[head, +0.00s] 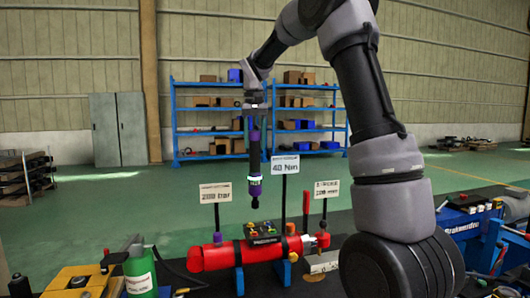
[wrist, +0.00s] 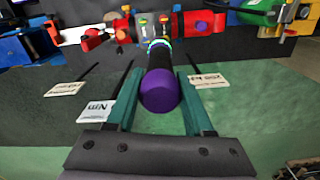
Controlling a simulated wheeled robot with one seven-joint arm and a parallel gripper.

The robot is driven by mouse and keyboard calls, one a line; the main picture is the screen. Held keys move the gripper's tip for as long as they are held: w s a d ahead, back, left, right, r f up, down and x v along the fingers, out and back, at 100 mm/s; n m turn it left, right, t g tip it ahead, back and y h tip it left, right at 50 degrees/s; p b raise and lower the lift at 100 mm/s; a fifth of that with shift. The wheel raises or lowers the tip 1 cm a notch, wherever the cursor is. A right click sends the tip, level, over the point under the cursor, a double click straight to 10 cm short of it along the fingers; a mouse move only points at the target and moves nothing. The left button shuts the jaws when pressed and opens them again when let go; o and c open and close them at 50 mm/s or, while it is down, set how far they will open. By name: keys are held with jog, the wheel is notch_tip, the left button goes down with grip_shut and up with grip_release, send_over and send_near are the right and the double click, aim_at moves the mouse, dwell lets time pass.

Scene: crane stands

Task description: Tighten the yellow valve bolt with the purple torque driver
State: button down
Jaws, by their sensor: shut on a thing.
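My gripper (head: 255,112) is shut on the purple torque driver (head: 255,187). The driver hangs upright, tip down, above the bench, with a glowing ring near its lower end. In the wrist view its purple cap (wrist: 160,92) sits between my green fingers (wrist: 160,74). Below the tip is a dark valve block (head: 262,232) with several small coloured bolts, on a red cylinder (head: 212,257). A small yellow bolt (wrist: 164,20) shows on the block in the wrist view, beyond the driver. The driver's tip appears apart from the block; the wrist view hides the tip.
Signs on thin posts stand around the block: "200 bar" (head: 215,193), "40 Nm" (head: 286,164) and a third (head: 327,189). A green bottle (head: 139,274) and yellow box (head: 76,280) are at left. Blue equipment (head: 463,222) is at right. Shelves stand far behind.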

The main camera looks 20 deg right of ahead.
jog(key=shift+w+a+r, duration=0.4)
jog(key=shift+w+a, duration=0.2)
jog(key=shift+a, duration=0.15)
jog(key=shift+f, duration=4.05)
dwell(1.5)
jog(key=shift+r, duration=2.65)
